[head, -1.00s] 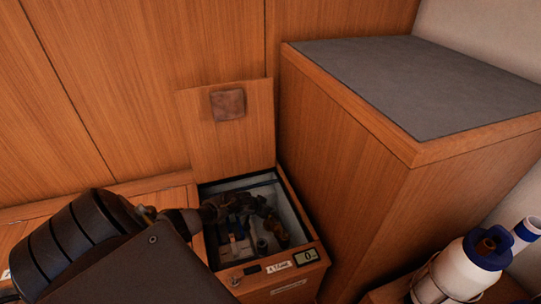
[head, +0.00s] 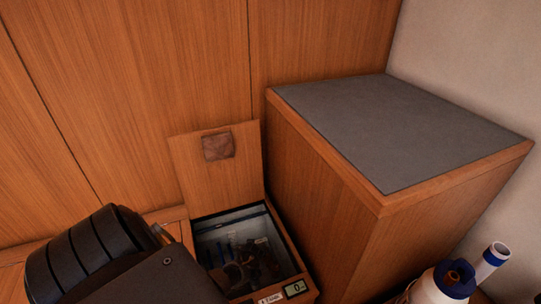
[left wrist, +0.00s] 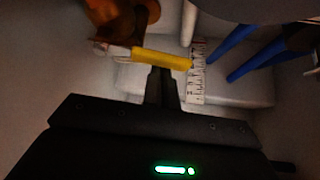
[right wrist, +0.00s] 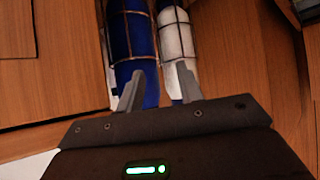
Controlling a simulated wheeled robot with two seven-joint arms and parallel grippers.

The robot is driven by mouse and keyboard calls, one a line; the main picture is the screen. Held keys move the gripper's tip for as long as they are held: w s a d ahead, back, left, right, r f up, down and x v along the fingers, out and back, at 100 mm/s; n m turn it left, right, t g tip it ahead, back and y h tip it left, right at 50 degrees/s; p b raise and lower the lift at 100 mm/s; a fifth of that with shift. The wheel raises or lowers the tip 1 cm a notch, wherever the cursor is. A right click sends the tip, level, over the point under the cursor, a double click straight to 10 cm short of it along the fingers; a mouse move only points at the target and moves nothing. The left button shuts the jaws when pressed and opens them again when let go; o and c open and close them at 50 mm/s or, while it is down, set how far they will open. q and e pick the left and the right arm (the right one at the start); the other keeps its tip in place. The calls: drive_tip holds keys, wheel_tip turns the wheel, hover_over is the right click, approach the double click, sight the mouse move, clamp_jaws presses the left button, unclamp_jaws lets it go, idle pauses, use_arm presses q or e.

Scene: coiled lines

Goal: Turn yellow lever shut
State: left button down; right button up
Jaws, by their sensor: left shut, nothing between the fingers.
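The yellow lever (left wrist: 163,59) lies crosswise in the left wrist view, with a metal end at its left beside a copper-brown valve body (left wrist: 118,18). My left gripper (left wrist: 162,74) is shut and empty, its fingertips just below the middle of the lever. They look touching or nearly so; I cannot tell which. In the head view the lever cannot be made out in the dark open locker (head: 210,213), and my left arm covers the lower left. My right gripper (right wrist: 159,85) is open, with nothing between its fingers.
Inside the locker are blue rods (left wrist: 256,60) and a white marked strip (left wrist: 197,82). The locker's raised lid (head: 190,172) leans behind it. A tall grey-topped cabinet (head: 400,135) stands to its right. A blue tube (right wrist: 135,45) and white tube (right wrist: 176,35) lie before my right gripper.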

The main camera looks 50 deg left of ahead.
use_arm(q)
drive_tip(key=shift+s+d+f+p, duration=0.15)
drive_tip(key=shift+s+d+p, duration=0.15)
drive_tip(key=shift+s+d, duration=0.2)
use_arm(e)
drive_tip(key=s+d+f+g+h, duration=0.1)
drive_tip(key=s+d+f+g, duration=0.1)
drive_tip(key=shift+s+d+m, duration=0.3)
drive_tip(key=shift+m, duration=0.1)
use_arm(q)
drive_tip(key=shift+w, duration=0.1)
use_arm(e)
drive_tip(key=shift+f, duration=0.1)
